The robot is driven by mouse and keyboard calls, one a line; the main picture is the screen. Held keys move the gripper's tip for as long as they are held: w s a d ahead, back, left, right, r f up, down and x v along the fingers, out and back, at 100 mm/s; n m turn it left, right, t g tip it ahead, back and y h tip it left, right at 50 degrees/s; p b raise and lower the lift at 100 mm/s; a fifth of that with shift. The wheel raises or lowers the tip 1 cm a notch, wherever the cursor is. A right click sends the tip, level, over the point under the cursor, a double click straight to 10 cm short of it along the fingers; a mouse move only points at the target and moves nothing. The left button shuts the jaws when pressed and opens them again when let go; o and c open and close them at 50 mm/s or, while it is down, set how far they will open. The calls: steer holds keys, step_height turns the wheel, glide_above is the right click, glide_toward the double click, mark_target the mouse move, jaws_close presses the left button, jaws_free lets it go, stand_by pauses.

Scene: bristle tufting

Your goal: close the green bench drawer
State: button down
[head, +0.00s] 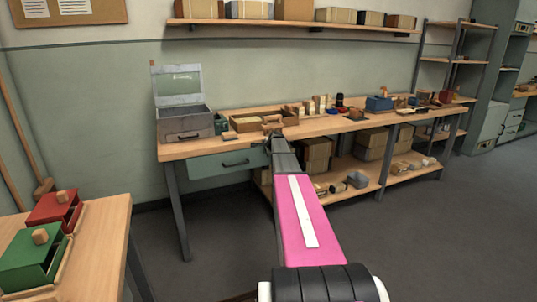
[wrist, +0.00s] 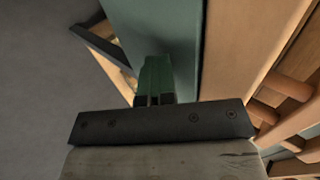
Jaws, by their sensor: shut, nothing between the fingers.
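The green bench drawer (head: 222,164) is a grey-green front with a dark bar handle, set under the left part of the wooden bench top (head: 310,128). My gripper (head: 270,138) is at the right end of this drawer front, close to the bench's front edge; my arm hides part of that area. In the wrist view the drawer's green panel (wrist: 152,25) fills the upper middle, and my shut, empty gripper (wrist: 156,65) is in front of it. I cannot tell whether the fingertips touch it, or how far the drawer stands out.
A grey metal box with a raised lid (head: 184,122) and a wooden tray (head: 247,122) stand on the bench above. A near table holds a green box (head: 35,262) and a red box (head: 55,208). The floor before the bench is clear.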

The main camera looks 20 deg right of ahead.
steer(key=shift+w, duration=0.45)
steer(key=s+r, duration=0.7)
steer(key=s, duration=0.5)
steer(key=s+a+f+n+g, duration=0.3)
steer(key=s+a+f+n, duration=0.3)
steer(key=s+a, duration=0.3)
steer(key=s+a+f+n+g, duration=0.3)
steer(key=s+a+f+n, duration=0.2)
steer(key=s, duration=0.9)
steer(key=s+a+f+n+g, duration=0.3)
steer(key=s+a+f+n, duration=0.3)
steer(key=s+a+f, duration=0.4)
steer(key=s+a, duration=0.2)
steer(key=a, duration=0.3)
steer(key=shift+s+n, duration=0.15)
steer(key=shift+n, duration=0.15)
